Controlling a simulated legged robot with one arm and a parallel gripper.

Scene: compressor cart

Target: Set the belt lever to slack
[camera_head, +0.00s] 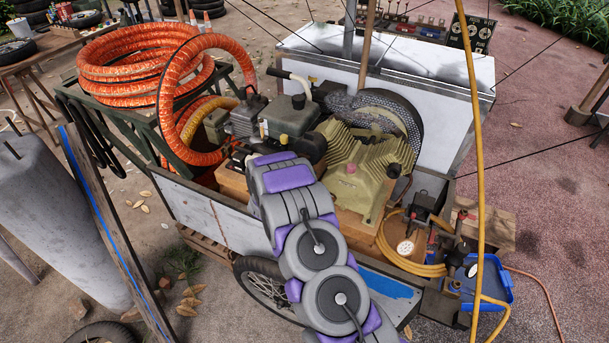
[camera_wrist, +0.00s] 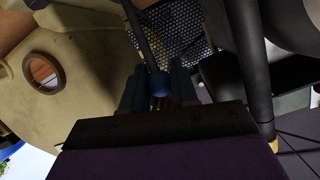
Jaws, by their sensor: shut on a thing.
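The belt lever (camera_wrist: 143,42) shows in the wrist view as a dark rod with a blue ball knob (camera_wrist: 158,84) at its end. My gripper (camera_wrist: 158,97) is shut on the lever at the knob, with one dark finger on each side. The meshed belt guard (camera_wrist: 172,25) is behind the rod; it also shows in the head view (camera_head: 405,112), behind the olive compressor (camera_head: 362,165). In the head view my arm hides the lever and the gripper. The lever's base and any position marks cannot be made out.
The engine (camera_head: 290,118) stands left of the compressor on the cart (camera_head: 215,225). Orange hose coils (camera_head: 110,75) lie at the left. A yellow hose (camera_head: 478,150) hangs at the right. Paving to the right of the cart is mostly clear.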

